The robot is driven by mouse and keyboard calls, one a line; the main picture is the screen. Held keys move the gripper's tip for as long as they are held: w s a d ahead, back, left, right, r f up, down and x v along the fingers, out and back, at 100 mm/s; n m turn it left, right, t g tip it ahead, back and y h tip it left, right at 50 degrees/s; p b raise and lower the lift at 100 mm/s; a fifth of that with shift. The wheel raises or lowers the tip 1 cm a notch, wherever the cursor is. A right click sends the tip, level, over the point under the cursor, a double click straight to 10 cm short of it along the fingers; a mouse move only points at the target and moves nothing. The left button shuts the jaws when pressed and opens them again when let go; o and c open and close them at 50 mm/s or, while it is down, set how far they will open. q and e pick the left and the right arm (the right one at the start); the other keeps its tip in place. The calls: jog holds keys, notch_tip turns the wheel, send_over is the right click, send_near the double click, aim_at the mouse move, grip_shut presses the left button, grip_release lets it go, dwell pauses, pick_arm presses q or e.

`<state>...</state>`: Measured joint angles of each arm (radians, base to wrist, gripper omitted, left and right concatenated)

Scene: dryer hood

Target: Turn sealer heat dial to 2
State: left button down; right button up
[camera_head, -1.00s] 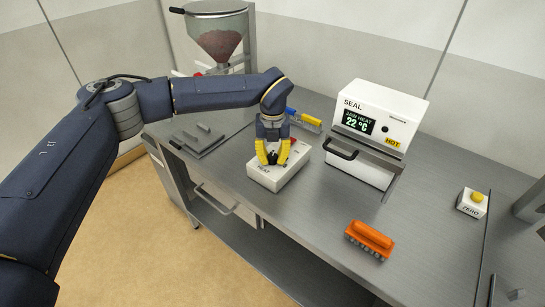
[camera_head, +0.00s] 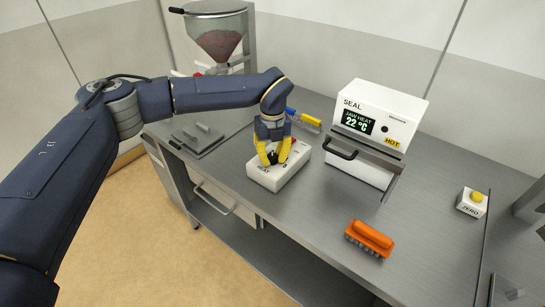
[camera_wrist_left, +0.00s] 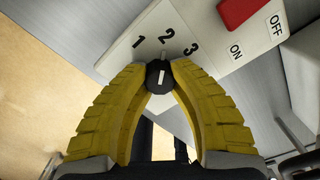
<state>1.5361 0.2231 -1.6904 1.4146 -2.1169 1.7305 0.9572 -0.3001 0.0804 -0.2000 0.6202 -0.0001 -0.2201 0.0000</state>
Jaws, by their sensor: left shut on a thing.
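The white heat control box (camera_head: 293,171) lies on the metal bench, with HEAT printed on its near side. My left gripper (camera_head: 273,158) points down over it, and its yellow fingers are shut on the black heat dial (camera_wrist_left: 159,76). In the left wrist view the box's top face (camera_wrist_left: 205,45) shows 1, 2 and 3 in an arc beyond the dial. The dial's white mark lies roughly in line with the 2. A red switch (camera_wrist_left: 240,10) sits beside ON and OFF. The sealer (camera_head: 378,115) reads JAW HEAT 22 °C. My right gripper is not in view.
An orange brush (camera_head: 370,239) lies on the bench front. A white ZERO box with a yellow button (camera_head: 472,202) stands at right. A hopper (camera_head: 218,40) and a grey plate (camera_head: 200,140) are at left. Bench between box and brush is clear.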

aim_at(273, 157)
pick_arm(q)
jog(key=shift+s+f, duration=0.1)
jog(key=shift+s, duration=0.1)
jog(key=c, duration=1)
grip_release()
jog(key=shift+w, duration=0.1)
jog(key=shift+c, duration=0.2)
notch_tip(273, 157, up, 12)
jog(key=shift+d, duration=0.1)
